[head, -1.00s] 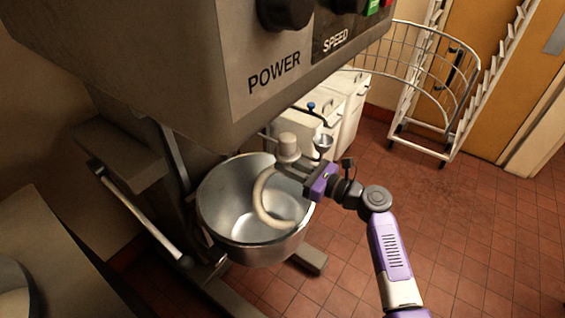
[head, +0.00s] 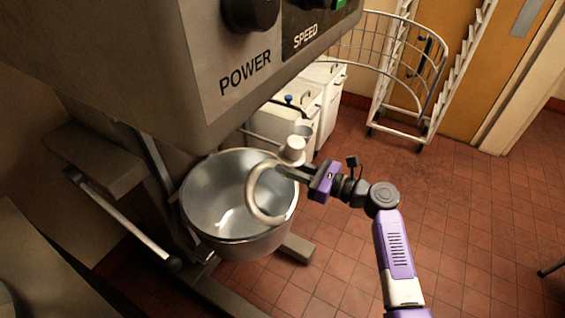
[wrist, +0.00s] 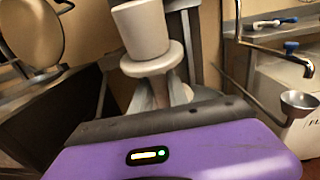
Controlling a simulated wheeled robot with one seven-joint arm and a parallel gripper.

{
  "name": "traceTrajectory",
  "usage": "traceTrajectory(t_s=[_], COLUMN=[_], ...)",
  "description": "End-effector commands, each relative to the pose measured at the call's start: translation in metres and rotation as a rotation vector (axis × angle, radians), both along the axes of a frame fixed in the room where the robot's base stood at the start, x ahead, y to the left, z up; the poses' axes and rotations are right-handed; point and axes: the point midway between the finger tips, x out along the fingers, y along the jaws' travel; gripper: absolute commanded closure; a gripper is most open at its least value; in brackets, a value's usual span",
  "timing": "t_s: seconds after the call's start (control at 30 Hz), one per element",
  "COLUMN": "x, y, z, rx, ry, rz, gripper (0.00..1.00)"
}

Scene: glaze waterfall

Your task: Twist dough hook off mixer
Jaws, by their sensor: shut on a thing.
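The dough hook (head: 251,192) is a pale, C-shaped piece with a flanged cylindrical stub on top. My gripper (head: 296,171) is shut on it just below the stub. In the head view the stub's top shows clear, with no shaft seen joined to it. The hook hangs over the right part of the steel bowl (head: 236,247), its curve in front of the bowl's far wall and right rim. The wrist view shows the stub (wrist: 143,30) and flange close up; the curve is hidden behind my gripper. The mixer (head: 190,85) head stands above and left.
The bowl's right rim is close beside the hook. White bins (head: 318,95) and a small metal funnel (wrist: 299,103) stand behind. A wire rack (head: 420,95) is at the back right. The red tiled floor to the right is mostly clear.

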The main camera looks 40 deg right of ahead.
Motion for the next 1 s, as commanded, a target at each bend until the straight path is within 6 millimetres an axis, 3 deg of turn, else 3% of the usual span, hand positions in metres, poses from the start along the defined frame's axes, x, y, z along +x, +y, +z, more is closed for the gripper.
traceTrajectory(t_s=[1.0], x=[-0.06], y=[-0.024], z=[0.019], rx=[0.0], ry=[-0.011], rz=[-0.002], gripper=[1.0])
